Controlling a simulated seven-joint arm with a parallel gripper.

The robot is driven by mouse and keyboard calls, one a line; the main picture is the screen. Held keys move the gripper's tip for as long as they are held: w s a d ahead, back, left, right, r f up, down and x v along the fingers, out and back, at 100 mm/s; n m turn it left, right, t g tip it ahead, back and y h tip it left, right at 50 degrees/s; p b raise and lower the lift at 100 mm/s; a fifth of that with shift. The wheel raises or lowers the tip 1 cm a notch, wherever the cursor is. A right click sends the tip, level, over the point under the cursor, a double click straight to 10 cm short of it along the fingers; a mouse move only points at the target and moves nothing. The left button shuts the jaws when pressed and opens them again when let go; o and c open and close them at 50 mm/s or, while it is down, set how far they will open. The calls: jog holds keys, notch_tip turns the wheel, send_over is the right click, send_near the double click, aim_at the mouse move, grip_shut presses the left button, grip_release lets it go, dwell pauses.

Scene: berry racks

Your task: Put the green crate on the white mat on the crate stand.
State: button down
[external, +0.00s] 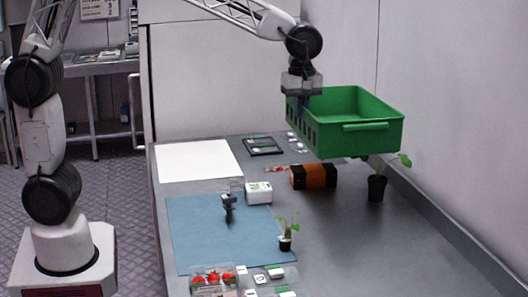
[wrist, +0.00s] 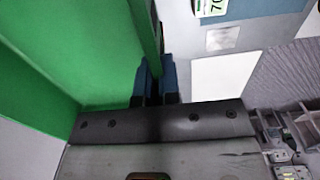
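The green crate (external: 345,122) hangs in the air above the back right of the grey table. My gripper (external: 303,97) is at the crate's left wall. In the wrist view the blue fingers (wrist: 155,82) stand close on both sides of the green crate wall (wrist: 100,50), shut on it. The crate looks roughly level, with its open top up. The white mat (external: 198,160) lies flat and empty at the table's back left, left of the crate and below it. It also shows in the wrist view (wrist: 208,76). No separate crate stand can be told apart from the table.
A blue mat (external: 195,215) holds a small dark upright object (external: 229,207). A white box (external: 258,192), an orange-black item (external: 313,176), a black tray (external: 262,146), potted plants (external: 376,188) and berry punnets (external: 212,280) stand around. A wall runs behind.

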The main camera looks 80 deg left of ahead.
jog(key=s+a+r, duration=0.1)
jog(key=s+a, duration=0.3)
jog(key=a, duration=0.5)
jog(key=s+a, duration=0.3)
jog(key=a, duration=0.6)
jog(key=s+a+f, duration=0.1)
jog(key=s+a, duration=1.8)
jog(key=s, duration=0.3)
jog(key=s+a+f, duration=0.2)
jog(key=s, duration=0.6)
jog(key=s+a+f, duration=0.1)
jog(key=s, duration=0.7)
notch_tip(320, 180, down, 17)
jog(key=shift+w+f, duration=0.15)
jog(key=shift+f, duration=0.05)
jog(key=shift+a, duration=0.1)
jog(key=w+a+f, duration=0.1)
jog(key=w+a, duration=1)
jog(key=shift+w+a+f, duration=0.15)
jog(key=shift+a+f, duration=0.05)
jog(key=shift+f, duration=0.05)
